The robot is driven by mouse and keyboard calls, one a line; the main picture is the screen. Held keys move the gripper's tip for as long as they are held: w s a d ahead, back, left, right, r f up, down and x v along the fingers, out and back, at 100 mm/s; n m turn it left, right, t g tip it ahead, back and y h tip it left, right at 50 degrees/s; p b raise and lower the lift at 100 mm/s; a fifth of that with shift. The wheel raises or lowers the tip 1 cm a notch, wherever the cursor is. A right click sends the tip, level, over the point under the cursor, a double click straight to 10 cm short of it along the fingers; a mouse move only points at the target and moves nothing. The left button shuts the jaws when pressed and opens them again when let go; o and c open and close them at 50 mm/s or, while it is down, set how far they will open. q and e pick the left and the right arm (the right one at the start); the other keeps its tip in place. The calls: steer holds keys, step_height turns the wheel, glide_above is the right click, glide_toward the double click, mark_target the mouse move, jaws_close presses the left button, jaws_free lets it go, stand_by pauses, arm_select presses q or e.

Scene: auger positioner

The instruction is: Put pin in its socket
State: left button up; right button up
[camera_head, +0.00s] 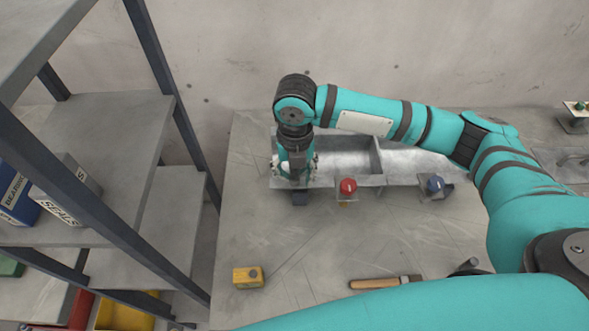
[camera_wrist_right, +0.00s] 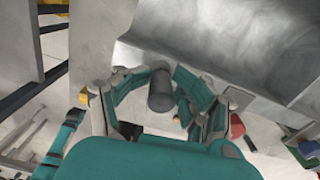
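My right gripper (camera_head: 297,172) points down at the left end of a grey metal trough (camera_head: 345,160). In the right wrist view its fingers (camera_wrist_right: 166,72) close around a dark grey cylinder, which looks like the pin (camera_wrist_right: 160,92). The pin's near end faces the camera; its far end is hidden. In the head view the fingers hide the pin. My left gripper is not in view.
A red knob (camera_head: 348,186) and a blue knob (camera_head: 435,184) stand at the trough's front. A yellow block (camera_head: 248,277) and a wooden-handled tool (camera_head: 380,282) lie on the table (camera_head: 300,240). A shelf rack (camera_head: 100,130) stands at left. The table's front left is mostly clear.

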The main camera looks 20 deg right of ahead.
steer(key=shift+r, duration=0.25)
steer(key=shift+r, duration=0.3)
step_height(320, 180, up, 12)
steer(key=b, duration=0.3)
steer(key=shift+r, duration=0.3)
